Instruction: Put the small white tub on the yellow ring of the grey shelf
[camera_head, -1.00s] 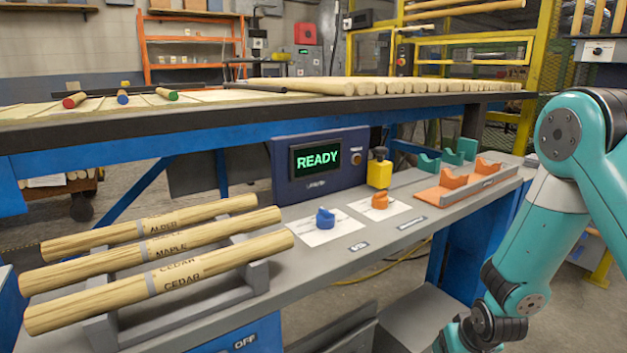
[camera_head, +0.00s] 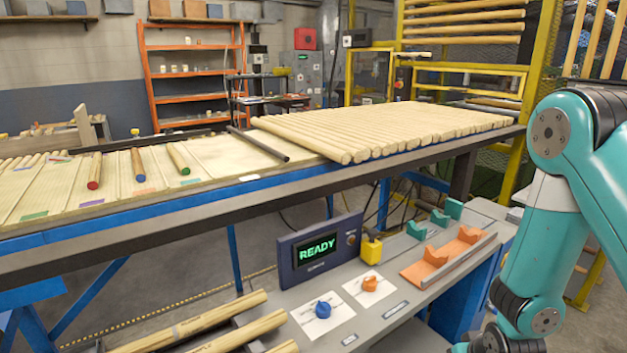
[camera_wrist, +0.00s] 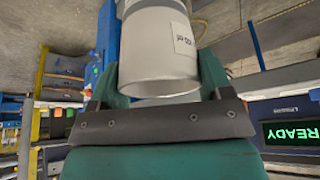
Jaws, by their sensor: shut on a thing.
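The small white tub (camera_wrist: 158,45) is in my gripper (camera_wrist: 157,78) in the wrist view. It is a pale cylinder with a small printed label on its side, and its upper end is cut off by the frame. The two teal fingers are shut on it from left and right. In the head view my gripper and the tub are out of sight below the bottom edge; only my teal arm shows at the right. I cannot make out a grey shelf with a yellow ring in either view.
An orange rack (camera_head: 193,73) with small items stands at the back wall. A long table (camera_head: 235,178) with wooden rods crosses the middle. In front is a grey bench with the READY panel (camera_head: 319,250), orange cradles (camera_head: 436,256) and labelled logs (camera_head: 235,335). Yellow frames stand right.

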